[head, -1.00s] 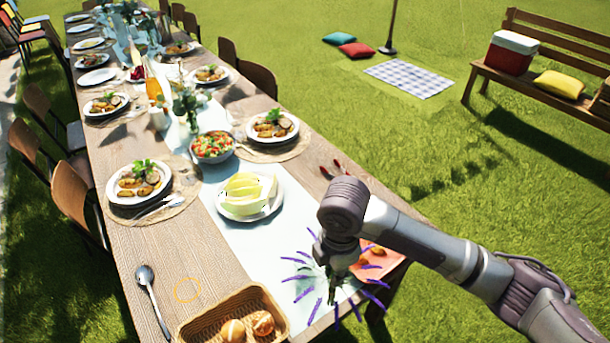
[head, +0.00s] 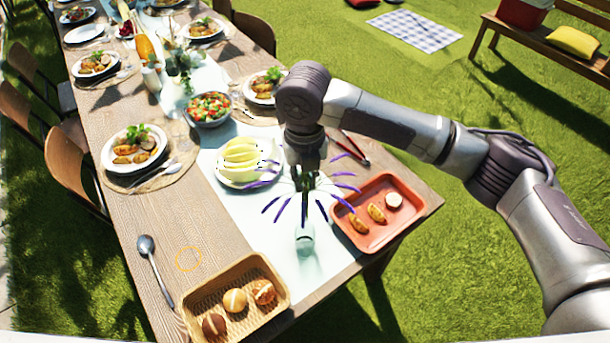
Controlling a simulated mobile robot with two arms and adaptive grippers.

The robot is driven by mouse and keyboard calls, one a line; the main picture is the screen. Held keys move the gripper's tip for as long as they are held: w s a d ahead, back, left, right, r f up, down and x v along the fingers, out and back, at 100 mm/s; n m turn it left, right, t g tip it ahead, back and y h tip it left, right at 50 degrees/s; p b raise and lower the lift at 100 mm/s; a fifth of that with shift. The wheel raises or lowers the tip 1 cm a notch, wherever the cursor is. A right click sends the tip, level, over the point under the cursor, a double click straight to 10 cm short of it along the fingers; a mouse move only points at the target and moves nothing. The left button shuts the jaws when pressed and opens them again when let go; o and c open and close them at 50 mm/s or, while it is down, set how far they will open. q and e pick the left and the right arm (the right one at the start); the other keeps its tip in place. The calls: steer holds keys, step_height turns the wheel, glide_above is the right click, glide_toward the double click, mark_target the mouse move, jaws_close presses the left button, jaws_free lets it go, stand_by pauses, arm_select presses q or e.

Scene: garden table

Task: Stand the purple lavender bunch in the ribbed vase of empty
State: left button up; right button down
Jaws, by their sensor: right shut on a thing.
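The purple lavender bunch (head: 305,209) is in my right gripper (head: 307,172), which is shut on it. Its green stems show just under the fingers, and its purple spikes fan out all round. A small, pale green, see-through vase (head: 304,240) stands upright on the light runner, just below the bunch in the picture. Its ribs are too small to make out. The spikes partly cover the view between bunch and vase, so I cannot tell whether any stem is inside it. My left gripper is not in view.
An orange tray (head: 362,238) with food pieces lies right of the vase. A bread basket (head: 281,318) stands at the near left. A plate of yellow-green fruit (head: 240,160) and red-handled tongs (head: 354,148) lie beyond. A spoon (head: 147,246) lies left, beside bare wood.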

steer(key=b, duration=0.5)
glide_above(305, 212)
steer(key=shift+w+f, duration=0.25)
steer(key=shift+f, duration=1.05)
steer(key=shift+w+f, duration=0.2)
steer(key=shift+f, duration=1.1)
steer(key=shift+f+b, duration=1.55)
steer(key=shift+f, duration=2.45)
steer(key=c, duration=1.1)
jaws_free()
steer(key=shift+r, duration=0.15)
step_height(305, 212, up, 12)
steer(key=shift+f, duration=0.1)
